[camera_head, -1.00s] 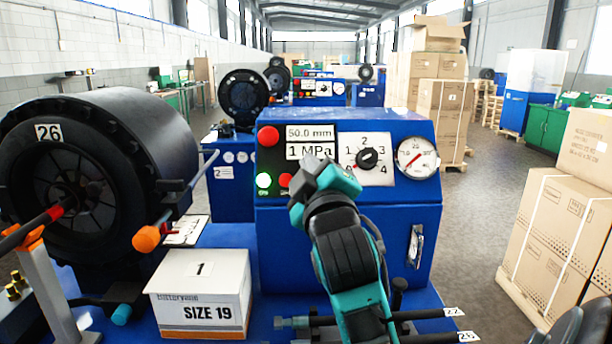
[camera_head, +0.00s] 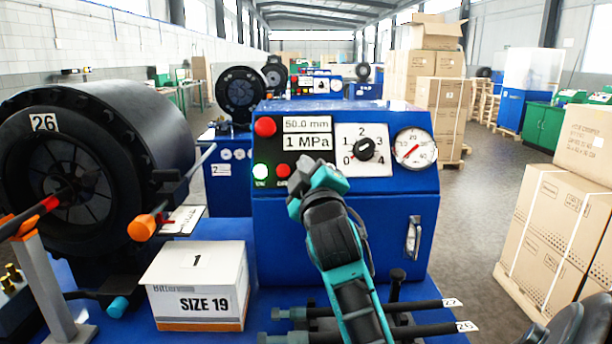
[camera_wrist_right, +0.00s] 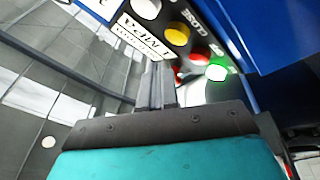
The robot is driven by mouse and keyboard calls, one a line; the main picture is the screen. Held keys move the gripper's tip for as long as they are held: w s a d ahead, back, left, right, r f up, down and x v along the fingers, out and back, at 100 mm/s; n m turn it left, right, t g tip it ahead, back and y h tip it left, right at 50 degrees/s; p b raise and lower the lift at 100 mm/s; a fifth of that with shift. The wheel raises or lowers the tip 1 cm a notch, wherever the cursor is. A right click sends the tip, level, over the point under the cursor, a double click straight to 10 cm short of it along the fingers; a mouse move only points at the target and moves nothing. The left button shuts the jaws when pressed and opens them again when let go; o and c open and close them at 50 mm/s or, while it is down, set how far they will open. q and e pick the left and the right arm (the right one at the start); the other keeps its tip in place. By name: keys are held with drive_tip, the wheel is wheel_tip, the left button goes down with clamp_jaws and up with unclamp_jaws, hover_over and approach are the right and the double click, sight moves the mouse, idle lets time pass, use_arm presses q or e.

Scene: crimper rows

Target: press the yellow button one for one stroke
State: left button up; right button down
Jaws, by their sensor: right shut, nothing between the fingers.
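The yellow button (camera_wrist_right: 177,33) shows in the right wrist view, on the dark control panel between a pale round button (camera_wrist_right: 147,8) and a red one (camera_wrist_right: 199,55), with "CLOSE" lettered nearby. In the head view the yellow button is hidden behind my right gripper (camera_head: 304,165). That gripper is shut and empty in front of the lower part of the panel, just right of a red button (camera_head: 283,171). In the wrist view its fingertips (camera_wrist_right: 157,72) are close to the panel and apart from the yellow button in the picture. Contact cannot be told. My left gripper is not in view.
The blue machine (camera_head: 330,235) carries a readout (camera_head: 308,142) of 50.0 mm and 1 MPa, a dial (camera_head: 364,149) and a gauge (camera_head: 414,148). A black crimper head (camera_head: 120,130) stands at left. A SIZE 19 box (camera_head: 197,285) and two black rods (camera_head: 420,309) are in front.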

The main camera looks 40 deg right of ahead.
drive_tip(key=shift+w+d+f, duration=0.3)
drive_tip(key=shift+w+d, duration=0.05)
drive_tip(key=shift+w, duration=0.05)
idle(0.8)
idle(1.1)
drive_tip(key=shift+w+d+f, duration=0.2)
drive_tip(key=shift+w+d, duration=0.05)
drive_tip(key=shift+w+d+f, duration=0.25)
drive_tip(key=shift+w+f, duration=0.05)
idle(0.9)
idle(0.4)
drive_tip(key=shift+s+a+r+p, duration=0.5)
drive_tip(key=shift+s+p, duration=0.05)
drive_tip(key=shift+s, duration=0.05)
